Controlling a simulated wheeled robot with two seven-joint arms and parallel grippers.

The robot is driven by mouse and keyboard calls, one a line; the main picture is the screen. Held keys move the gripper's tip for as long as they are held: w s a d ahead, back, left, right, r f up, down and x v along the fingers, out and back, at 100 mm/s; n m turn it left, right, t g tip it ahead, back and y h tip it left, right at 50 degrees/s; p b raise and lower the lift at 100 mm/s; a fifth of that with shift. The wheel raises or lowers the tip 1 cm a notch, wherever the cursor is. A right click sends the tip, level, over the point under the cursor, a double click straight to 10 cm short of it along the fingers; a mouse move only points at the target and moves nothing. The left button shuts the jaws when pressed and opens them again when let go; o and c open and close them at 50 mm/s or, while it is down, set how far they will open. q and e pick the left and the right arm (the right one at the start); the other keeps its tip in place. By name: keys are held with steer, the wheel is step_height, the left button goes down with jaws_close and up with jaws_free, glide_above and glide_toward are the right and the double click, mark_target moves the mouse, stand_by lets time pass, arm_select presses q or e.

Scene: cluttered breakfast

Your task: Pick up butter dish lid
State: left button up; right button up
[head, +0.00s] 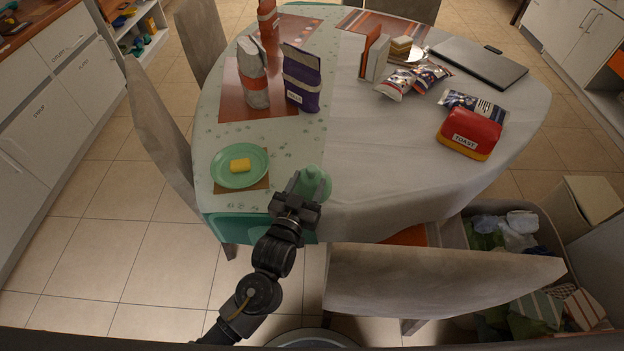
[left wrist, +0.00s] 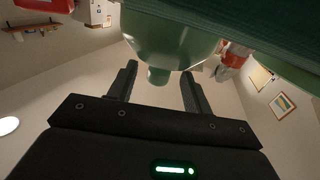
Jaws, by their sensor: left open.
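The butter dish lid (head: 314,180) is a green dome with a small knob, standing at the near edge of the table. In the left wrist view the lid (left wrist: 170,35) fills the top, with its knob (left wrist: 158,76) pointing between my fingers. My left gripper (head: 306,192) is open at the lid's near side; in the left wrist view the gripper (left wrist: 160,82) has a finger on each side of the knob, with gaps showing. The green butter dish (head: 222,178) with yellow butter (head: 240,165) sits to the left, uncovered. My right gripper is not in view.
A grey chair back (head: 440,285) stands close to the right of my left arm. The cloth (head: 350,140) beyond the lid is clear.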

mark_target(310, 177)
arm_select(q)
steer(key=x, duration=0.3)
steer(key=shift+w+d, duration=0.1)
steer(key=shift+w, duration=0.3)
jaws_close()
step_height(310, 177, up, 9)
steer(key=shift+f, duration=0.1)
steer(key=shift+r, duration=0.6)
steer(key=shift+r, duration=0.15)
steer(key=s+a+r+n+y, duration=0.2)
steer(key=s+a+y, duration=0.1)
steer(key=a, duration=0.7)
steer(key=s+a+r+n+t+y, duration=0.1)
steer(key=s+a+y, duration=0.1)
steer(key=a, duration=0.9)
steer(key=shift+s+a+r+n+y, duration=0.35)
steer(key=shift+s+n+y, duration=0.05)
steer(key=shift+s, duration=0.2)
